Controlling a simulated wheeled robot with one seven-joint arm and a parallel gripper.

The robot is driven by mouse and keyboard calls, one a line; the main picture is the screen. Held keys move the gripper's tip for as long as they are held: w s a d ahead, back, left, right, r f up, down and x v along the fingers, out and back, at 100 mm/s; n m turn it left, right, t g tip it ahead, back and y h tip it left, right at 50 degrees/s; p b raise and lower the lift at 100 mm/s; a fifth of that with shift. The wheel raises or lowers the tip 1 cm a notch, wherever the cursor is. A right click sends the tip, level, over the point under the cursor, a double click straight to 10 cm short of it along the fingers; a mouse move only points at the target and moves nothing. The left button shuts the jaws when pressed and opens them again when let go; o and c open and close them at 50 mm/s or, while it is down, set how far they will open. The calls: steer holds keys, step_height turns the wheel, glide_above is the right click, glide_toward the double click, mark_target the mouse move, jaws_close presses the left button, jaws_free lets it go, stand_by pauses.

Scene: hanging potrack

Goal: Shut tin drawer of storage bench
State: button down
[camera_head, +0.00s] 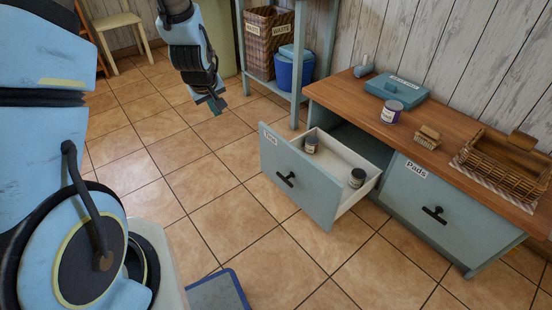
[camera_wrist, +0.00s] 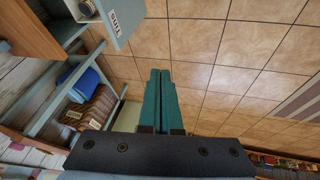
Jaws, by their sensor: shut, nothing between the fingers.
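The tin drawer (camera_head: 300,187) is pulled out of the left side of the storage bench (camera_head: 345,95). Its blue-grey front has a black handle and a "Tins" label, and two small tins (camera_head: 357,178) stand inside. In the wrist view the labelled drawer front (camera_wrist: 112,22) shows at the top left. My gripper (camera_head: 216,104) is shut and empty, pointing down over the tiled floor, to the left of the drawer front and apart from it. Its green fingers lie together in the wrist view (camera_wrist: 158,100).
The "Pads" drawer (camera_head: 427,200) beside it is shut. A blue box (camera_head: 397,88), a tin, a brush and a wicker basket (camera_head: 503,165) are on the bench top. A shelf with a waste basket (camera_head: 268,42) and blue bin (camera_head: 293,72) stands behind. Floor before the drawer is clear.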

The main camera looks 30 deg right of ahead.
steer(key=d+f+h+b, duration=0.2)
steer(key=d+f+b, duration=0.4)
steer(key=d+f, duration=0.95)
steer(key=b, duration=0.2)
glide_toward(279, 144)
step_height(279, 144, down, 4)
steer(key=a, duration=0.2)
steer(key=d, duration=0.1)
steer(key=w+d, duration=0.1)
steer(key=d, duration=0.1)
steer(key=shift+w+d+f+n+t, duration=0.1)
steer(key=shift+w+d+n+t, duration=0.2)
steer(key=shift+d+t, duration=0.1)
